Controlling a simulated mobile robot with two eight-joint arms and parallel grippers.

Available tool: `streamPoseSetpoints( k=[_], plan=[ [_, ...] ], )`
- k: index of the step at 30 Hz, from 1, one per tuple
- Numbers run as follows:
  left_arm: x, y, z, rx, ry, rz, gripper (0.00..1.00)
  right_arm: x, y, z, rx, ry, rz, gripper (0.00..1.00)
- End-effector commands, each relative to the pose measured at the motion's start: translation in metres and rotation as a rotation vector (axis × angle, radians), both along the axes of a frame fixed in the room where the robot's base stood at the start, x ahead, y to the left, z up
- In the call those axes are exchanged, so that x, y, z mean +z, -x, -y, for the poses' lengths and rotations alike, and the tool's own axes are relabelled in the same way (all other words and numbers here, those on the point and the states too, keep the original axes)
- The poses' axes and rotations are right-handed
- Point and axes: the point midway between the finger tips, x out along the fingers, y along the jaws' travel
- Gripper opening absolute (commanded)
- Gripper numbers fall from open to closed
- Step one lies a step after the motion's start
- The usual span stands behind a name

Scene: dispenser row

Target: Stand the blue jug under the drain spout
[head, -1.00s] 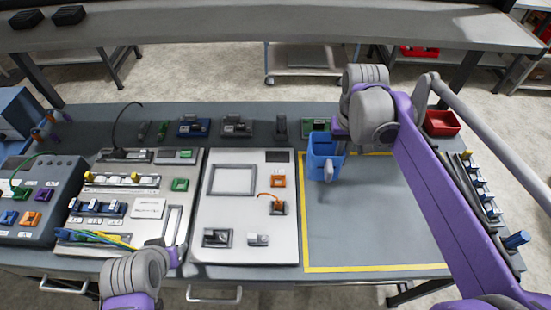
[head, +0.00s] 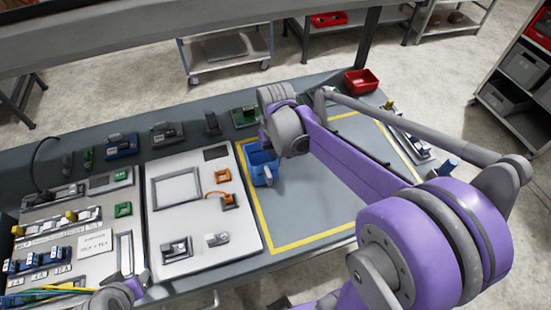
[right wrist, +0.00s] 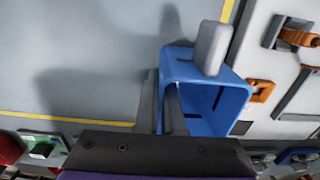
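The blue jug (head: 263,168) is at the back left corner of the yellow-bordered area in the head view. In the right wrist view the jug (right wrist: 235,100) shows its open mouth and a grey handle. My right gripper (right wrist: 163,100) has one finger outside and one inside the jug's wall, seemingly closed on it. In the head view the right arm hides most of this gripper. I cannot tell whether the jug touches the bench. I cannot make out a drain spout.
The yellow-bordered area (head: 320,195) is mostly bare. Light panels with switches (head: 185,235) lie left of it. Several small devices line the back. A red bin (head: 361,81) is at the back right. Small fixtures (head: 410,135) line the right edge.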

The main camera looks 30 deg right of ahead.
Motion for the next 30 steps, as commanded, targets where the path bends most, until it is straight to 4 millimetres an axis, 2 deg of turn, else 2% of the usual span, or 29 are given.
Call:
streamPoseSetpoints(
  k=[7,9,12,23,26,30],
  plan=[
    [-0.004,0.002,0.0,0.0,0.0,-0.004,0.5,-0.004,0.0,0.0,0.0,0.0,-0.001,0.0],
    [-0.003,0.001,0.0,0.0,0.0,-0.003,0.5,-0.003,0.0,0.0,0.0,0.0,0.0,0.15],
    [-0.003,0.001,0.0,0.0,0.0,-0.003,0.5,-0.003,0.0,0.0,0.0,0.0,0.0,0.34],
    [0.002,-0.001,0.0,0.0,0.0,0.001,0.5,0.002,-0.001,0.0,0.0,0.0,0.001,0.35],
    [0.002,-0.001,0.0,0.0,0.0,0.002,0.5,0.013,-0.001,0.0,0.0,0.0,0.001,0.35],
    [0.006,-0.003,0.0,0.0,0.0,0.005,0.5,0.041,0.0,0.0,0.0,0.0,0.001,0.35]
  ],
)
